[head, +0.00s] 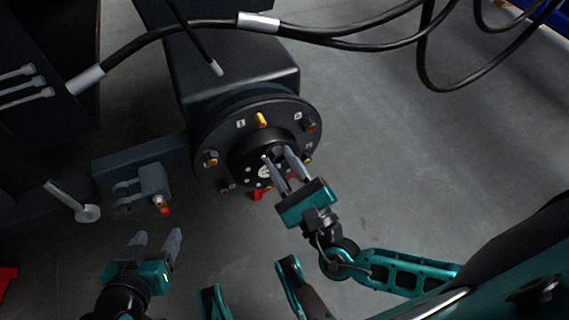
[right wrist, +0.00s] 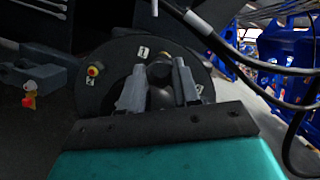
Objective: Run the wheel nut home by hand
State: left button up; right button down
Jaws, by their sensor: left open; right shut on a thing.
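The black wheel hub (head: 250,146) has a round flange with several studs and yellow or orange nuts around its rim. One yellow nut (head: 262,120) is at the top, another (head: 212,158) at the left. My right gripper (head: 277,154) is in front of the hub's centre, shut on a dark rounded part. This part (right wrist: 158,71) shows between its fingers in the right wrist view; I cannot tell whether it is a wheel nut or part of the hub. My left gripper (head: 156,238) is open and empty, low at the left, apart from the hub.
A grey bracket block (head: 150,181) with a red-and-yellow tipped piece (head: 162,204) is left of the hub. A rod with a round end (head: 87,212) sticks out further left. Black cables (head: 350,40) loop above. Grey floor (head: 400,150) is clear at the right.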

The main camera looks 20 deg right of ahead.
aim_at(262, 126)
jog(key=w, duration=0.4)
jog(key=shift+b, duration=0.35)
jog(key=shift+x, duration=0.8)
jog(key=shift+f, duration=0.2)
jog(key=shift+w+b, duration=0.55)
jog(key=shift+w, duration=1.1)
jog(key=c, duration=1.9)
grip_release()
jog(key=shift+s+f, duration=0.1)
jog(key=shift+s, duration=0.1)
jog(key=shift+w, duration=0.1)
grip_shut()
